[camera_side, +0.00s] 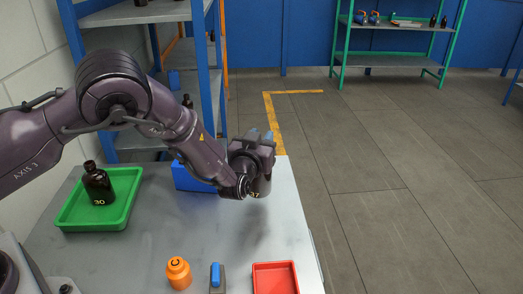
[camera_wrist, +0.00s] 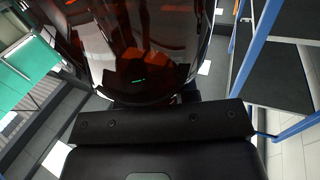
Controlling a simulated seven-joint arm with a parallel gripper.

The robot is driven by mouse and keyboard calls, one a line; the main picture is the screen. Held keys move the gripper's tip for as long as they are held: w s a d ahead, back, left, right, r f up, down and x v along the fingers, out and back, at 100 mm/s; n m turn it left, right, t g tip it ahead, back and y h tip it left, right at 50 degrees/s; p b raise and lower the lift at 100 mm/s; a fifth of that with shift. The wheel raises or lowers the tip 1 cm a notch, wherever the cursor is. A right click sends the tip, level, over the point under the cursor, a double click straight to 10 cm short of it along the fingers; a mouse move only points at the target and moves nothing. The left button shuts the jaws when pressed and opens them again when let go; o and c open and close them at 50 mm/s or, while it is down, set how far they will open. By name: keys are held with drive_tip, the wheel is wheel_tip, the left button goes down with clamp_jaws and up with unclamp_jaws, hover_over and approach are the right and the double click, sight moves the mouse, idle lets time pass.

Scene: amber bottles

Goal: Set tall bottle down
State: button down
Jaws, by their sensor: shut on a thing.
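My gripper (camera_side: 262,165) is shut on an amber bottle (camera_side: 262,187) near the right edge of the grey table (camera_side: 140,245). Only the lower part of the bottle, with part of a number, shows below the gripper in the side view; the gripper hides the rest. In the wrist view the dark red-brown glass of the bottle (camera_wrist: 140,50) fills the upper middle. A shadow lies on the table below, and I cannot tell exactly how high the bottle is. Another dark amber bottle (camera_side: 98,186), marked 30, stands upright in a green tray (camera_side: 75,220) at the left.
A blue bin (camera_side: 188,179) stands behind my arm. An orange bottle (camera_side: 178,274), a blue-topped grey object (camera_side: 217,278) and a red tray (camera_side: 262,281) are along the front. The table's middle is clear. Blue shelving (camera_side: 208,90) rises behind.

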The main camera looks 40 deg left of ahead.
drive_tip(key=shift+w+f, duration=0.1)
drive_tip(key=shift+f, duration=1.6)
drive_tip(key=c, duration=0.9)
unclamp_jaws()
drive_tip(key=shift+f, duration=0.1)
drive_tip(key=shift+o, duration=0.2)
drive_tip(key=shift+r, duration=0.2)
drive_tip(key=v, duration=1.2)
